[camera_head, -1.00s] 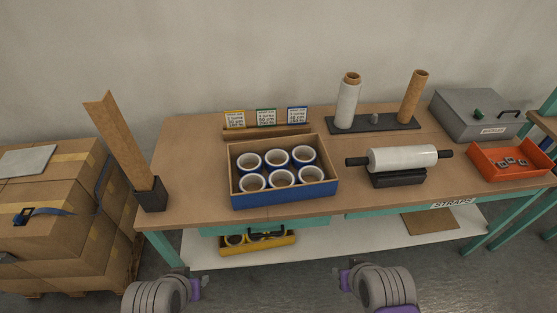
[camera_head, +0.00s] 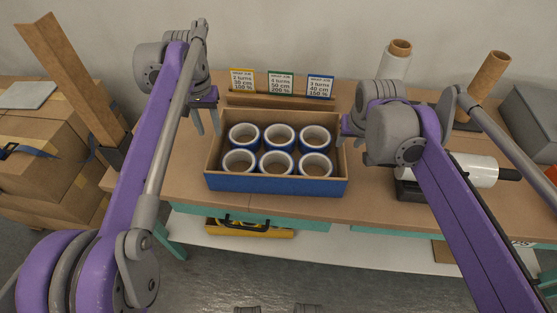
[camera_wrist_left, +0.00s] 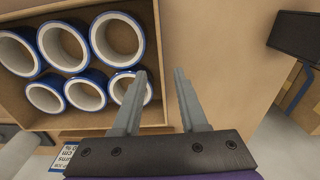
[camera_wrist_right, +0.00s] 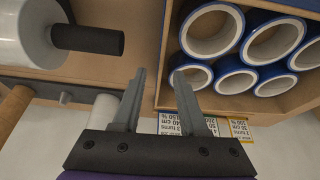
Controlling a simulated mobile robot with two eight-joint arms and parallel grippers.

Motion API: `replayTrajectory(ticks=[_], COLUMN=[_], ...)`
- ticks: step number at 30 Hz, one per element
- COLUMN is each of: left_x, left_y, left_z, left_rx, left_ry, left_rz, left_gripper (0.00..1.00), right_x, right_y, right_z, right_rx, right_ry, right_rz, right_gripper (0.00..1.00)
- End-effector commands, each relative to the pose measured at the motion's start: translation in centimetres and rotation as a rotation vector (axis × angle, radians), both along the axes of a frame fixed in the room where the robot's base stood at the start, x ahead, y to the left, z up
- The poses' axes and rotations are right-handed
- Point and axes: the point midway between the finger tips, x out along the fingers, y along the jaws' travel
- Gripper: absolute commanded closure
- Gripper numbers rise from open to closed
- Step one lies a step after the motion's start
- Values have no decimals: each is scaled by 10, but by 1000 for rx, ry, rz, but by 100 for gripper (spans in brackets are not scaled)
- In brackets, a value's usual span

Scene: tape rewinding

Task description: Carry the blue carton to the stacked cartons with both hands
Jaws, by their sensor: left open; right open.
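The blue carton (camera_head: 275,184), an open box with a blue front and brown inner walls, sits on the workbench holding several blue-and-white tape rolls (camera_head: 281,138). My left gripper (camera_head: 207,127) is open at its left wall, and my right gripper (camera_head: 346,135) is open at its right wall. In the left wrist view, the carton's side wall runs between the open fingers (camera_wrist_left: 160,75). In the right wrist view, the opposite wall lies between the fingers (camera_wrist_right: 158,75). I cannot tell whether either touches. The stacked cartons (camera_head: 40,180) stand left of the bench.
A leaning brown cardboard post (camera_head: 72,85) in a dark holder stands at the bench's left end, between the carton and the stack. Job cards (camera_head: 281,83) stand behind the carton. A wrap roll (camera_head: 475,170) and upright tubes (camera_head: 490,75) are to the right.

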Motion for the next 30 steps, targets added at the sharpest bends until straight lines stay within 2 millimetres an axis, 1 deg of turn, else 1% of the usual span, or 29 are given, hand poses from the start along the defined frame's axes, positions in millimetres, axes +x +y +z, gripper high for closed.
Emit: replayTrajectory(ticks=[1,4,13,17,20,22,30], left_x=[6,12,13,13,13,13,13], left_y=[0,0,0,0,0,0,0], left_z=[-8,-11,-11,-14,-24,-35,-85], left_rx=[0,0,0,0,0,0,0], left_ry=[11,24,26,26,25,25,25], left_rz=[-2,-4,-4,-4,-4,-4,-4], left_gripper=[57,57,57,57,57,57,57], right_x=[7,13,15,16,20,24,43], right_y=[0,0,0,0,0,-1,-2], right_z=[-6,-7,-5,-9,-18,-28,-74], right_rx=[0,0,0,0,0,0,0], right_ry=[3,4,4,4,4,4,4], right_rz=[-1,-4,-4,-4,-4,-4,-4], right_gripper=[57,57,57,57,57,57,57])
